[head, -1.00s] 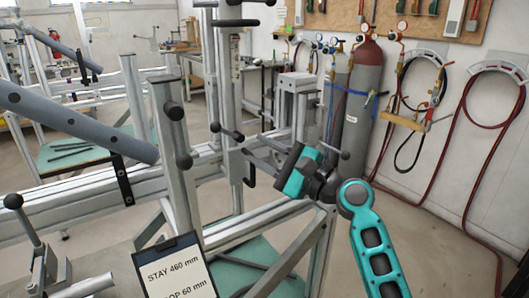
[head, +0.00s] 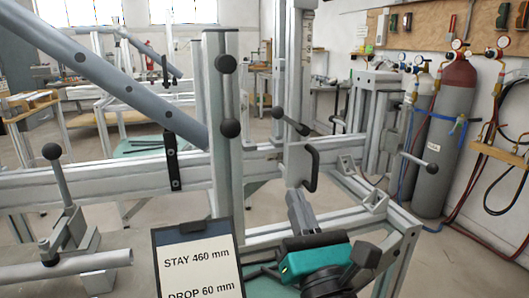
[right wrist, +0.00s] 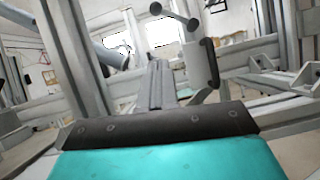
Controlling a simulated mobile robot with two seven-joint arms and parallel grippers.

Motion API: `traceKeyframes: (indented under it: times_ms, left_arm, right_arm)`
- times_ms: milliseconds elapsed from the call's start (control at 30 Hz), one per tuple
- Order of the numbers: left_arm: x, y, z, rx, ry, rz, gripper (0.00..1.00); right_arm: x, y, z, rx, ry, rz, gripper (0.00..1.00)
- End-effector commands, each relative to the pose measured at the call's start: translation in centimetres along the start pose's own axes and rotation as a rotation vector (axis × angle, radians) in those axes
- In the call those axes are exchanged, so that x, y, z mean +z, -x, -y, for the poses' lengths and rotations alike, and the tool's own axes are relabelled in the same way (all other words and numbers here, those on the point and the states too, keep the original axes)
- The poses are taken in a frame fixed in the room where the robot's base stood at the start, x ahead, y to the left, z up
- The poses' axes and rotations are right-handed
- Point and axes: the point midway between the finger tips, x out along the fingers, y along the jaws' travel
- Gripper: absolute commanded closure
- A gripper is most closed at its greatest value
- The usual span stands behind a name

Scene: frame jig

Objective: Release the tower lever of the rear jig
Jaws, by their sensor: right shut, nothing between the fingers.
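The grey tower (head: 299,75) of the jig stands upright in the middle of the head view. A short lever with black ball ends (head: 290,121) crosses its face, sloping down to the right. A black D-shaped handle (head: 313,168) sits below it. In the right wrist view the lever (right wrist: 175,15) and black handle (right wrist: 210,62) show ahead, beyond the fingertips. My right gripper (head: 296,196) is shut and empty, just below and in front of the handle, apart from the lever. It also shows in the right wrist view (right wrist: 158,66). My left gripper is out of view.
A thick post (head: 218,130) with black knobs stands left of the tower. A sloping tube (head: 120,90) and a clamp with a ball-ended lever (head: 62,190) are at left. A sign (head: 200,262) stands in front. Gas bottles (head: 445,130) stand at right.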

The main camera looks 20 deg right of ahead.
Motion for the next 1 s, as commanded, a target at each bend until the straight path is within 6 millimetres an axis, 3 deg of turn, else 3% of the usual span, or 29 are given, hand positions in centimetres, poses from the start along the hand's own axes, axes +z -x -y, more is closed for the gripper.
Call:
traceKeyframes:
  times_ms: [167, 600, 733, 1000]
  left_arm:
    - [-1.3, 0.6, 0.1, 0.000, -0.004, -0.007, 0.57]
    - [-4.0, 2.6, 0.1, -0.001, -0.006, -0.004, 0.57]
    - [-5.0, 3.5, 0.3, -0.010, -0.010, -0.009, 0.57]
    - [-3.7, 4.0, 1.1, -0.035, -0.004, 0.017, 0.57]
  right_arm:
    - [0.4, -1.6, 0.0, -0.006, -0.006, 0.000, 1.00]
    - [0.5, -10.5, 0.1, -0.005, -0.003, 0.001, 1.00]
    - [1.9, -11.6, 0.1, -0.005, -0.004, 0.000, 1.00]
    - [2.9, -12.7, 0.1, -0.004, -0.002, -0.002, 1.00]
